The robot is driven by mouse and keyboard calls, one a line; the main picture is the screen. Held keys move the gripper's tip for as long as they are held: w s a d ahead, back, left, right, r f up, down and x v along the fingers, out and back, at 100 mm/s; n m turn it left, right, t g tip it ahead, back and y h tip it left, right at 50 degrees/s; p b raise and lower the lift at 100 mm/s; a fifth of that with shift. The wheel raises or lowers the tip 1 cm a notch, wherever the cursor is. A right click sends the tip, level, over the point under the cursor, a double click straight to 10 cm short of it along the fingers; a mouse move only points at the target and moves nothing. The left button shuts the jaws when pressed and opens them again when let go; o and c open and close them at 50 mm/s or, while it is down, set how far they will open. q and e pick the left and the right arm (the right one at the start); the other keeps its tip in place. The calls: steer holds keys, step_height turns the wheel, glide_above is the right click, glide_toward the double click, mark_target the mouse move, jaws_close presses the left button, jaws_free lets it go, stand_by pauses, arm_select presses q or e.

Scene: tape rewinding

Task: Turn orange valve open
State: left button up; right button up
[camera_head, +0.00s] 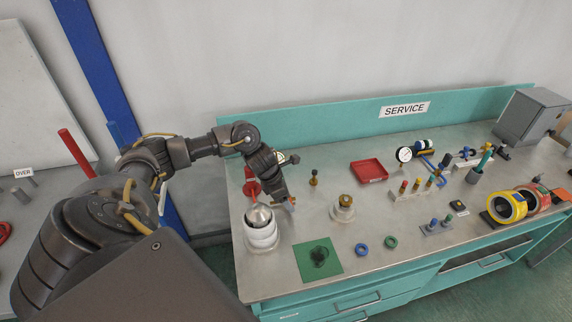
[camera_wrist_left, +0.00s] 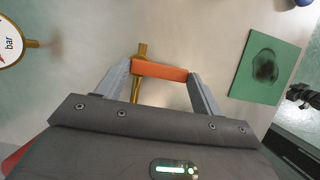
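The orange valve handle (camera_wrist_left: 160,69) is a short bar in the left wrist view, lying across a brass pipe (camera_wrist_left: 141,52). In the head view only a small orange bit (camera_head: 293,201) shows at my left gripper's tip; the rest is hidden by the gripper. My left gripper (camera_wrist_left: 160,67) has one finger at each end of the bar, and the bar fills the gap between them. It appears shut on the bar lengthwise, though the exact contact is hard to see.
White rings with a metal cone (camera_head: 261,222) stand just left of the gripper. A green mat (camera_head: 303,263) lies in front, and a brass-topped fitting (camera_head: 344,207) stands to the right. A gauge marked bar (camera_wrist_left: 12,40) is near the pipe. A red tray (camera_head: 368,170) lies further back.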

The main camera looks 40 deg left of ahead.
arm_select(q)
steer(key=c, duration=0.4)
